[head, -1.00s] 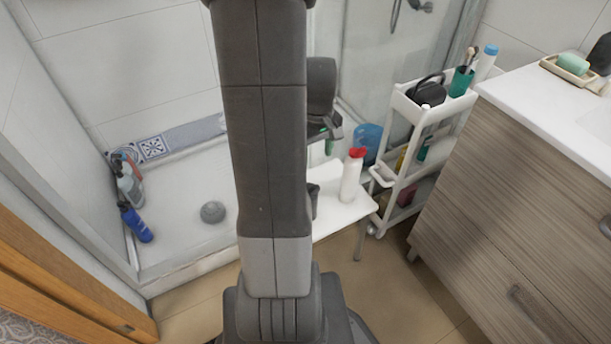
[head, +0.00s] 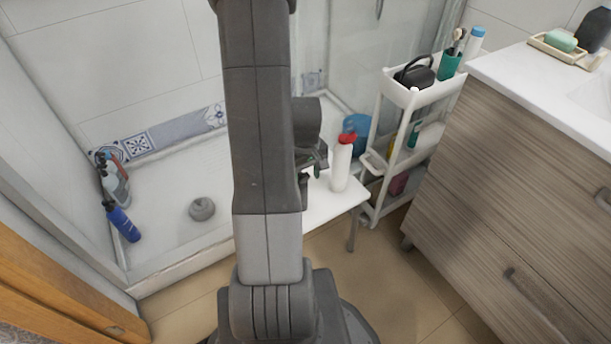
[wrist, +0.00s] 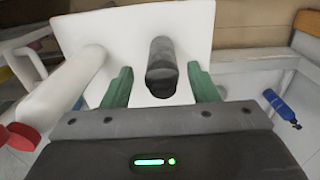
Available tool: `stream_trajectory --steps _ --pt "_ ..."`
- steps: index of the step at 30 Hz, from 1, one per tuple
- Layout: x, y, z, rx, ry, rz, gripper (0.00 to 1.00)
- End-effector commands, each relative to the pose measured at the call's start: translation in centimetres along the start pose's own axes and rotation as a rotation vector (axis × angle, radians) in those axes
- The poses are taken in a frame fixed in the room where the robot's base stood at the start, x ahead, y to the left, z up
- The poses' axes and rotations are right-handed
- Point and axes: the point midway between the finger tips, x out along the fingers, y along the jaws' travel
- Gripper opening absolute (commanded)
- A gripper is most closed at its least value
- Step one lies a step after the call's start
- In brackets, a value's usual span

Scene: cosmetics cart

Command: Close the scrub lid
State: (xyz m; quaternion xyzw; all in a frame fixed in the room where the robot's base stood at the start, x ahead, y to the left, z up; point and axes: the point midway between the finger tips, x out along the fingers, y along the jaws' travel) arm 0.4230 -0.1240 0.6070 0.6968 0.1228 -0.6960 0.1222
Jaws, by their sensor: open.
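A dark grey cylinder (wrist: 162,65) stands on the white bench (wrist: 120,35), with its near end between my fingers in the wrist view. My gripper (wrist: 160,85) is open, one green finger on each side of it, with visible gaps. In the head view the gripper (head: 317,170) is low above the bench, mostly hidden behind my arm, and the dark cylinder (head: 304,190) shows only in part. A black rounded container (head: 414,77) with a raised, arched part is on the cart's top tray. I cannot tell which of these is the scrub, and no lid is clear.
A white bottle with a red cap (head: 342,165) stands on the bench close to my gripper. The white cart (head: 400,98) and wooden cabinet (head: 500,165) are at the right. The floor (head: 380,290) in front is clear.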

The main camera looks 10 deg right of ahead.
Motion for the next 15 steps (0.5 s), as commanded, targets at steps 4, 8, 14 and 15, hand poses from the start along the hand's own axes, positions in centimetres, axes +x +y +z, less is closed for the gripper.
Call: stream_trajectory --steps 4,8,14,15 --pt "-0.02 0.0 0.0 0.0 0.0 0.0 0.54" --pt "-0.02 -0.01 0.0 0.0 0.0 0.0 0.38" --pt "-0.03 0.0 -0.01 0.0 0.0 0.0 0.09" --pt "-0.03 0.0 -0.01 0.0 0.0 0.0 0.09"
